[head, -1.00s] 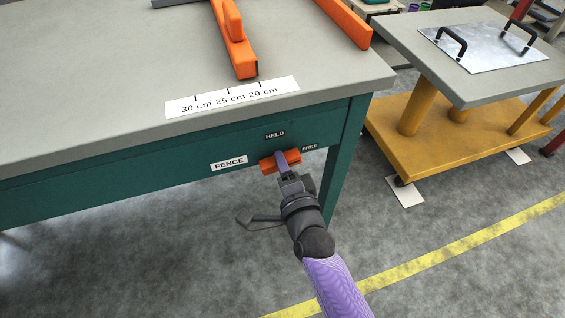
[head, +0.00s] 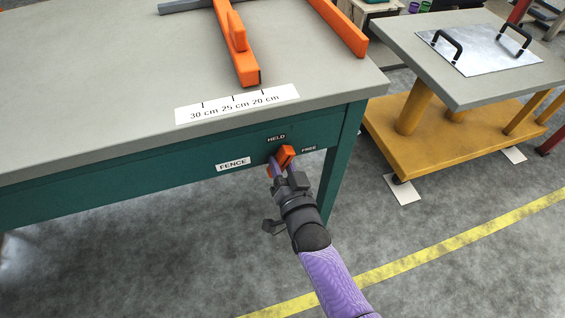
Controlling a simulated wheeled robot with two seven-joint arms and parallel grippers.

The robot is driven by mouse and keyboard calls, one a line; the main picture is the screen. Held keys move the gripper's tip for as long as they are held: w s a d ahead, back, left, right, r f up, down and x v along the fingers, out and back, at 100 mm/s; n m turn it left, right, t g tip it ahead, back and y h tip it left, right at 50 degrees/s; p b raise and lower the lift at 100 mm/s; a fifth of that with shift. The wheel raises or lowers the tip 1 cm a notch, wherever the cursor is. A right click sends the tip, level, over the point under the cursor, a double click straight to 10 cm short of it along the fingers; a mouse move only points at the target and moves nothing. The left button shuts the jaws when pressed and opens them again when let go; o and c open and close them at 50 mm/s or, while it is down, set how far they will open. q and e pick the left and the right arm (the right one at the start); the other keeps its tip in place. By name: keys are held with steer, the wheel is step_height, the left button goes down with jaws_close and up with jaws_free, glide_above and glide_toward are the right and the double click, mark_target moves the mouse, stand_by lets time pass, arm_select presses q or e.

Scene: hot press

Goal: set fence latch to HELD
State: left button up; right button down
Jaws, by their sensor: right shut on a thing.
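The fence latch (head: 287,153) is an orange handle on the green front panel of the table, beside the FENCE label (head: 233,164). The HELD label (head: 276,138) is above it and the FREE label (head: 309,149) is to its right. The handle is tilted, with its upper end up and to the right, between the two labels. My right gripper (head: 278,167) is shut on the latch handle and hides part of it. My left gripper is not in view.
An orange fence (head: 235,45) lies on the grey tabletop (head: 110,70) near a scale strip (head: 238,104). A yellow cart (head: 430,140) with a metal plate (head: 487,50) stands at right. The floor in front is clear.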

steer(key=shift+n, duration=1.2)
steer(key=shift+a+n, duration=0.1)
steer(key=shift+n, duration=0.8)
steer(key=shift+n+p, duration=0.3)
steer(key=shift+n, duration=0.4)
steer(key=c, duration=0.7)
jaws_free()
steer(key=o, duration=0.3)
